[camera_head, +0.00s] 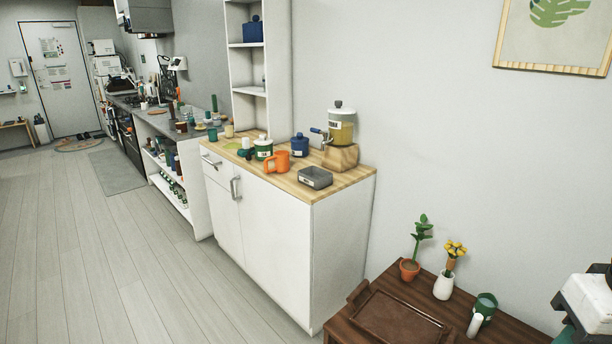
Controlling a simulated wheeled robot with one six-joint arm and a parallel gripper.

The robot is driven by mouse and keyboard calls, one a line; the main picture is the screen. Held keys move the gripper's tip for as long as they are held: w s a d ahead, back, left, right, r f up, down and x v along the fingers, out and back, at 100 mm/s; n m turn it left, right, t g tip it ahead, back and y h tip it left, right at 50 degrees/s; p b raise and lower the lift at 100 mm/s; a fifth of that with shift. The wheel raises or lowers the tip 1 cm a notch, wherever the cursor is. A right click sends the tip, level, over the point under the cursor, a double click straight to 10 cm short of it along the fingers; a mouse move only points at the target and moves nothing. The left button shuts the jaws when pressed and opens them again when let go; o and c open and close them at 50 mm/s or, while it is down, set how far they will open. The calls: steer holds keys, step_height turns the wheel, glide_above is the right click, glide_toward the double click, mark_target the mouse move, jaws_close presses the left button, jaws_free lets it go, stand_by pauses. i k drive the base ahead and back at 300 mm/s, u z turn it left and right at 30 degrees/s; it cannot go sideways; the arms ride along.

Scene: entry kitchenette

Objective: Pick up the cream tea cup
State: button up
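A small cream cup-like thing (229,131) stands at the far left end of the wooden counter top, beside small green and teal items. It is too small to tell for sure that it is the tea cup.
A dark table (392,273) with plants and a brown tray stands at lower right. Floor at left is clear.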

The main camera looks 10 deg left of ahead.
mark_target(228, 132)
steer(key=u, duration=0.25)
steer(key=i, duration=0.45)
steer(key=u, duration=1.25)
steer(key=i, duration=1.5)
steer(key=u, duration=0.75)
steer(key=i, duration=2.05)
steer(key=z, duration=0.85)
steer(key=i, duration=1.6)
steer(key=z, duration=1.15)
steer(key=i, duration=0.6)
steer(key=u, duration=0.1)
